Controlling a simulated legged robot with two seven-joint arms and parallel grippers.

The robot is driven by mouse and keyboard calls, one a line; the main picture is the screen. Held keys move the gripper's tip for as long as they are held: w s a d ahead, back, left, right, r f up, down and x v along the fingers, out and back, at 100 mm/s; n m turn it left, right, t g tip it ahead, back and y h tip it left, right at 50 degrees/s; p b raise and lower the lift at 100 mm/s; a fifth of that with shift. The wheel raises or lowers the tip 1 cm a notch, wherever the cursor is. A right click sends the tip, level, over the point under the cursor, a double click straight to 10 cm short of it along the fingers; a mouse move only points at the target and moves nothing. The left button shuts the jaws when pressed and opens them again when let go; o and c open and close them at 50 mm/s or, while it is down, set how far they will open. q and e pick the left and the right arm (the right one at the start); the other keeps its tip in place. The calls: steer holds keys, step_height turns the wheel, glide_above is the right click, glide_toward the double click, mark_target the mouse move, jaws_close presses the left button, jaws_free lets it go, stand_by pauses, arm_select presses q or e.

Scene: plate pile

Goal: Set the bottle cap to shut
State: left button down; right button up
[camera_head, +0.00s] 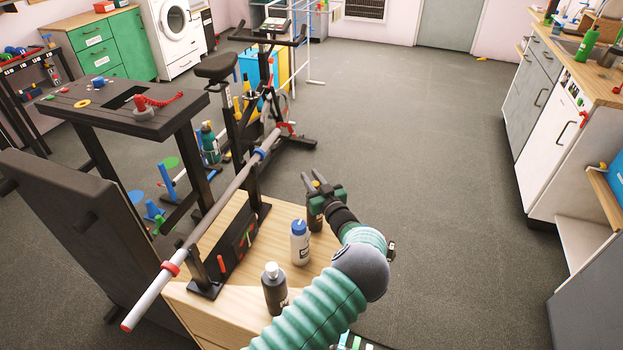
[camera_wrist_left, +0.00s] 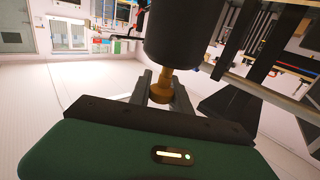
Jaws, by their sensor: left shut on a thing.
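A dark brown bottle (camera_head: 314,218) stands upright near the back right edge of the wooden bench, partly hidden by my left gripper. In the left wrist view the dark bottle body (camera_wrist_left: 187,38) fills the top middle, with a yellow-orange cap or neck (camera_wrist_left: 160,88) extending from it. My left gripper (camera_head: 314,182) is at the bottle's top. In the left wrist view its fingers (camera_wrist_left: 160,86) are closed around the yellow-orange part. I cannot tell how far the cap is turned. My right gripper is in neither view.
A white bottle with a blue cap (camera_head: 300,246) and a dark grey bottle (camera_head: 274,288) stand nearby on the wooden bench (camera_head: 222,222). A long barbell (camera_head: 222,206) on a black stand lies along the bench's left side. Open floor (camera_head: 430,200) lies to the right.

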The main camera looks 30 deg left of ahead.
arm_select(q)
steer(key=shift+f, duration=0.1)
step_height(320, 180, down, 2)
steer(key=shift+b, duration=0.95)
steer(key=shift+d, duration=0.1)
steer(key=c, duration=1.5)
jaws_free()
steer(key=shift+c, duration=0.2)
steer(key=o, duration=0.3)
steer(key=shift+o, duration=0.2)
